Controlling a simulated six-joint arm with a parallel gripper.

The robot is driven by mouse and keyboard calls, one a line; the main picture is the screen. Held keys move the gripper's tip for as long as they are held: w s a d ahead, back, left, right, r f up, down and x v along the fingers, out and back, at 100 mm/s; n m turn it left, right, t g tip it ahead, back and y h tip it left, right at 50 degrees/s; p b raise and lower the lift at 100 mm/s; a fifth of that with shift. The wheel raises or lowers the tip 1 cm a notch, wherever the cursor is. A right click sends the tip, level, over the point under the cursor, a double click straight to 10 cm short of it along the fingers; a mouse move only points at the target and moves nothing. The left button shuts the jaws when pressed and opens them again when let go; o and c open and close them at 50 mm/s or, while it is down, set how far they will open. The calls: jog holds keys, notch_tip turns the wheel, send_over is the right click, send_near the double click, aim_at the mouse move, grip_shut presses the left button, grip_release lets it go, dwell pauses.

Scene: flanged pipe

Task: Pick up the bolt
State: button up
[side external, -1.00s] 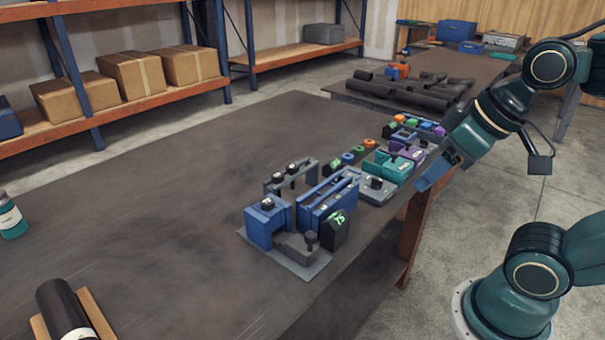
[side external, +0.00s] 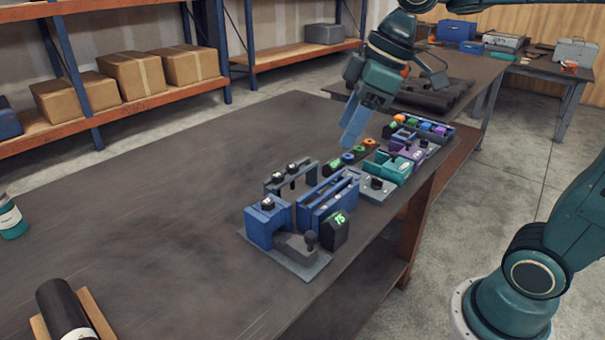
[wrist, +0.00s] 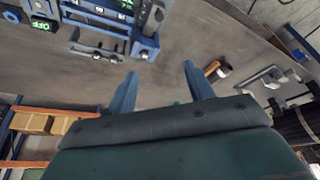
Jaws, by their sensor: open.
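I cannot make out a bolt with certainty in either view. Small coloured pieces (side external: 358,151) stand in a short row on the workbench (side external: 180,190), too small to tell what they are.
Blue and grey fixtures (side external: 328,202) stand along the bench's right side, with teal and purple devices (side external: 402,163) beyond. A dark cylinder (side external: 66,312) lies on a wooden cradle at the front left. The bench's left and middle are largely clear. Dark pipes lie on the table behind.

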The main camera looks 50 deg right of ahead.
jog(key=w+d+f+n+g+y, duration=0.1)
jog(key=w+f+n, duration=0.3)
jog(key=w, duration=0.4)
jog(key=w+d+f+n+g+y, duration=0.1)
jog(key=w+f+n+g, duration=0.1)
jog(key=w+n, duration=0.4)
jog(key=w+f, duration=0.1)
jog(key=w, duration=0.2)
jog(key=shift+d+f+n, duration=0.3)
jog(key=shift+d+f, duration=0.05)
send_near(268, 201)
jog(key=shift+x, duration=1.35)
jog(key=shift+w+f, duration=0.1)
jog(key=shift+w, duration=0.05)
jog(key=shift+x, duration=2.55)
